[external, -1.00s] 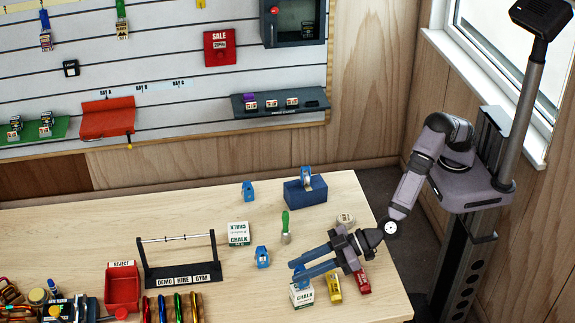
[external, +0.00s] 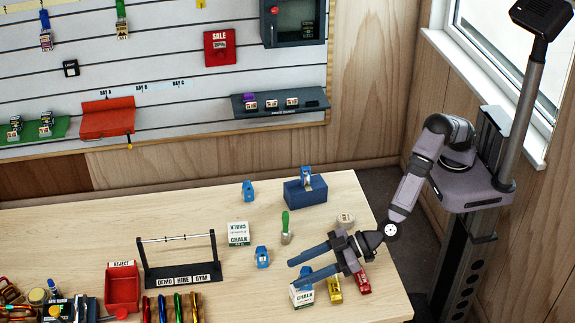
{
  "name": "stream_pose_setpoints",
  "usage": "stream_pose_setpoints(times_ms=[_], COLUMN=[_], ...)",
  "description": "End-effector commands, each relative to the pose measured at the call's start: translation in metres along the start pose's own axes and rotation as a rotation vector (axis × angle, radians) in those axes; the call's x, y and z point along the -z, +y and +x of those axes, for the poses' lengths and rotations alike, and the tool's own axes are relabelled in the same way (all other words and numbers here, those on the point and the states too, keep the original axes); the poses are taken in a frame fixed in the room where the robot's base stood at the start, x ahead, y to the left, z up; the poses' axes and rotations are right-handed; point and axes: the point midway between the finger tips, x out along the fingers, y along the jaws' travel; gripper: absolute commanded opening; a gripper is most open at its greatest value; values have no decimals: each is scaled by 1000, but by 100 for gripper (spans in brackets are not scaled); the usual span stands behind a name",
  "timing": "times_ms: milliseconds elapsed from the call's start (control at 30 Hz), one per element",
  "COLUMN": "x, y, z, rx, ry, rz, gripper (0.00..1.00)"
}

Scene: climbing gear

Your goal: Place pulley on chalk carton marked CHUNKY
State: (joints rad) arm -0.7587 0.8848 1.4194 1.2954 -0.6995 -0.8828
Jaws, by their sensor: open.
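A white chalk carton (external: 303,297) stands near the front right of the bench, under my gripper. Another white chalk carton (external: 238,234) stands further back and left. The finer print on both is too small to read. My gripper (external: 293,273) is open, its two fingers pointing left over the front carton. A bit of blue shows at the fingers just above that carton; it may be a pulley, but the fingers hide most of it. One blue pulley-like piece (external: 262,257) stands left of my gripper, another (external: 248,191) further back. A third (external: 306,178) is on a blue block.
The blue block (external: 305,195) stands at the back. A green-handled tool (external: 286,228) lies mid-bench. A yellow item (external: 334,290), a red item (external: 362,283) and a pale roll (external: 345,219) are around my gripper. A black rack (external: 180,275) and red reject bin (external: 122,290) stand left.

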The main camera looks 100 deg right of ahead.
Motion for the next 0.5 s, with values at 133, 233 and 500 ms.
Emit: stream_pose_setpoints(times_ms=[133, 233, 500], x=[0, -1, -1], y=[-1, -1, -1], z=[-11, -23, -69], rx=[2, 2, 3], ry=[0, 0, 2], rz=[1, 1, 1], gripper=[49, 49, 49])
